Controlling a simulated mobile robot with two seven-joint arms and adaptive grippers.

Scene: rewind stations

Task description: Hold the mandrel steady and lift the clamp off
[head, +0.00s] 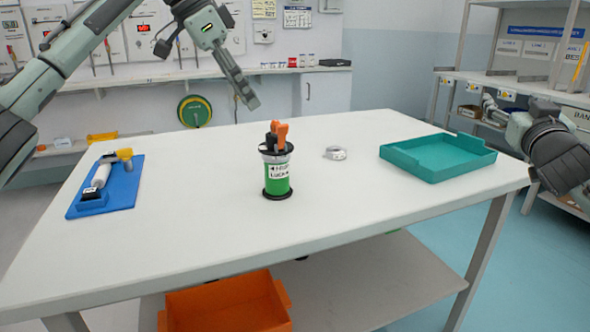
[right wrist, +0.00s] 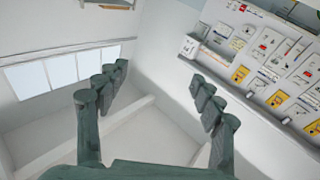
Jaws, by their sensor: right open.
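The mandrel (head: 277,182) is a spool-like cylinder with a green lower part, a clear upper part and black discs at top and bottom. It stands upright near the middle of the white table. The clamp (head: 281,134), with orange handles and a dark part beside them, sits at its top; its jaws are hidden. My left gripper (head: 250,98) hangs in the air above and left of the mandrel in the picture, apart from it. Its fingers overlap from this side. My right gripper (head: 574,178) is beyond the table's right end; the right wrist view shows it open and empty (right wrist: 158,95).
A teal tray (head: 432,172) lies empty at the table's right. A small silvery round piece (head: 335,153) lies between it and the mandrel. A blue mat (head: 124,196) with a tube and yellow-headed tool lies at left. An orange bin (head: 226,307) is below. The table (head: 330,215) has free room in front.

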